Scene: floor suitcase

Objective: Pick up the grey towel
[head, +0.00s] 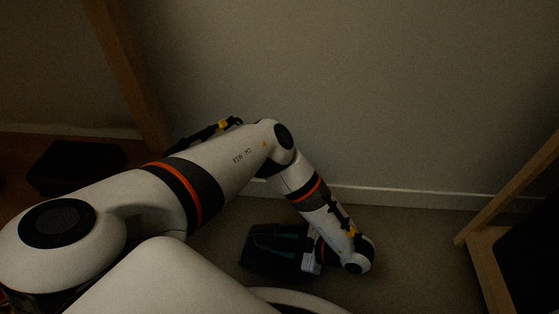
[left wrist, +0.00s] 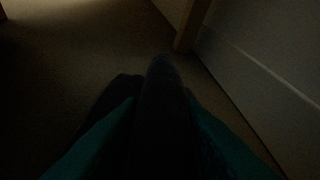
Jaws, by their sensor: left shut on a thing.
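My left gripper (head: 278,247) is low over the carpet, at the end of the arm that bends down in the middle of the head view. It points to the left there. In the left wrist view a dark grey cloth, the towel (left wrist: 162,105), stands up between the two teal fingers (left wrist: 160,145), which are shut on it. The towel's lower part is hidden between the fingers. In the head view the towel is too dark to tell apart from the black gripper. My right gripper is not in view.
A dark box-like thing (head: 75,167) lies on the floor at the left, near a wooden post (head: 130,70). A wooden frame (head: 486,262) with a dark panel stands at the right. A wall with a white baseboard (head: 400,197) runs behind. Carpet right of my gripper is clear.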

